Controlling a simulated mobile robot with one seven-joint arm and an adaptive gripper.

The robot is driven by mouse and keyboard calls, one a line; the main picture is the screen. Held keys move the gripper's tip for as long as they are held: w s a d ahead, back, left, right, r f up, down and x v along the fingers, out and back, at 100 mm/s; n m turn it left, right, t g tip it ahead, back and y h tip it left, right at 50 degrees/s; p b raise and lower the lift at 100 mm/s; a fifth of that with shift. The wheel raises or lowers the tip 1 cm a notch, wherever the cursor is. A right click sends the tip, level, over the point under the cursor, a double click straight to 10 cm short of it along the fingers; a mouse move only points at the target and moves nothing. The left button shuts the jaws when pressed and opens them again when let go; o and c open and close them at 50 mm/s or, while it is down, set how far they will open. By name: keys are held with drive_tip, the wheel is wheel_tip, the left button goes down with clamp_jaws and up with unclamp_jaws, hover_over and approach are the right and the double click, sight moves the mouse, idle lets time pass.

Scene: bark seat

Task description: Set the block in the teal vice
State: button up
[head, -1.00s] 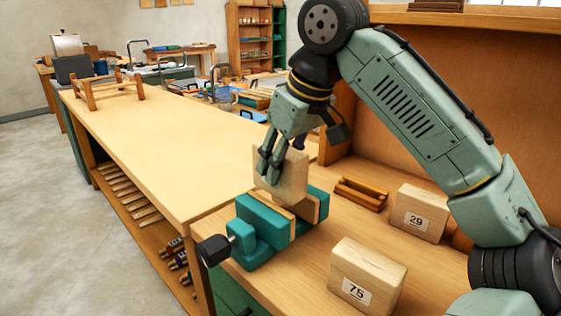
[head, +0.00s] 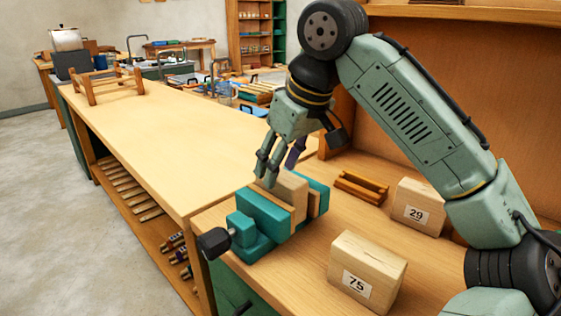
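The teal vice (head: 262,217) stands at the near left corner of the right-hand bench, with wooden jaw faces and a black handle knob. A pale wood block (head: 291,187) sits between the jaws, its upper part showing above them; its lower part is hidden. My gripper (head: 277,168) is just above and beside the block's top, its fingers apart. One finger overlaps the block's left top edge in the view; I cannot tell if it touches. Block 75 (head: 367,270) and block 29 (head: 418,206) stand on the bench to the right.
A small brown wooden rack (head: 361,189) lies behind the vice. A wooden back panel (head: 455,110) rises at the right. The long bench top (head: 160,140) at left is mostly clear, with a wooden frame (head: 103,84) at its far end.

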drive_tip(key=shift+o, duration=1.1)
drive_tip(key=shift+r, duration=0.2)
drive_tip(key=p+v, duration=0.1)
drive_tip(key=v, duration=1.1)
drive_tip(key=shift+r, duration=0.4)
drive_tip(key=shift+s+f, duration=0.1)
